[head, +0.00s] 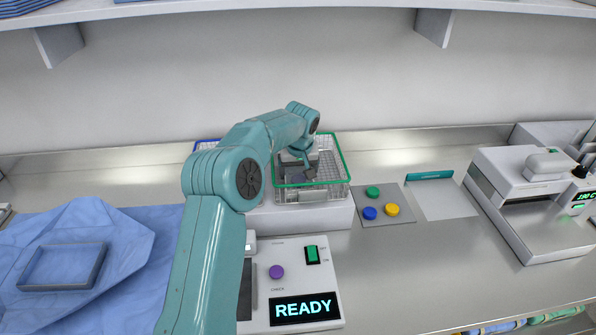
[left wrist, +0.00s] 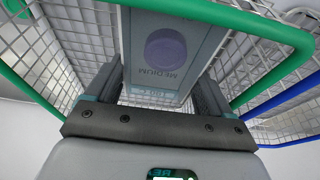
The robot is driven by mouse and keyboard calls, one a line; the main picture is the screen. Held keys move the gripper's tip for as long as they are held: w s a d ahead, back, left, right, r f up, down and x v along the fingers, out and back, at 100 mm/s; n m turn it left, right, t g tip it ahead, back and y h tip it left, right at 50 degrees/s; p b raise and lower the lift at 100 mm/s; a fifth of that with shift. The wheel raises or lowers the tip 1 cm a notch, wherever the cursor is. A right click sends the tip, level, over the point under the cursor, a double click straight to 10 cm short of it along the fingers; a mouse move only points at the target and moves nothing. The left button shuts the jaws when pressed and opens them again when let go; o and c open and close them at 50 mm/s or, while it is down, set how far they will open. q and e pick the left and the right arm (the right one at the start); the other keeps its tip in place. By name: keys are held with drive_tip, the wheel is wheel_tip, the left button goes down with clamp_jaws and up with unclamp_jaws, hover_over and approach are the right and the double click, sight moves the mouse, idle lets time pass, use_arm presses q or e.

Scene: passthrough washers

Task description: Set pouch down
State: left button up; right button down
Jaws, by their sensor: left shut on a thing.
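My left gripper (head: 309,171) reaches down into a wire basket with a green rim (head: 343,159). In the left wrist view the gripper (left wrist: 157,88) is shut on a flat grey pouch (left wrist: 150,78) with a purple disc and the word MEDIUM. The pouch sits between the two fingers, within the green-rimmed basket (left wrist: 268,88). In the head view the arm and basket mesh hide most of the pouch. I cannot tell whether the pouch touches the basket floor. My right gripper is not in view.
A blue-rimmed basket (head: 207,145) is partly hidden behind my arm. A control box reading READY (head: 304,307) stands in front. A plate with coloured buttons (head: 381,206) and a white machine (head: 530,190) are to the right. A blue cloth with a grey frame (head: 62,266) lies left.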

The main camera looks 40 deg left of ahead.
use_arm(q)
drive_tip(key=shift+f, duration=0.25)
drive_tip(key=shift+s+r, duration=0.15)
drive_tip(key=shift+f, duration=0.3)
drive_tip(key=o, duration=0.9)
drive_tip(key=shift+c, duration=0.2)
drive_tip(key=shift+r, duration=0.4)
drive_tip(key=b+v, duration=0.1)
drive_tip(key=v, duration=1)
drive_tip(key=shift+d+r, duration=0.15)
drive_tip(key=shift+r, duration=0.2)
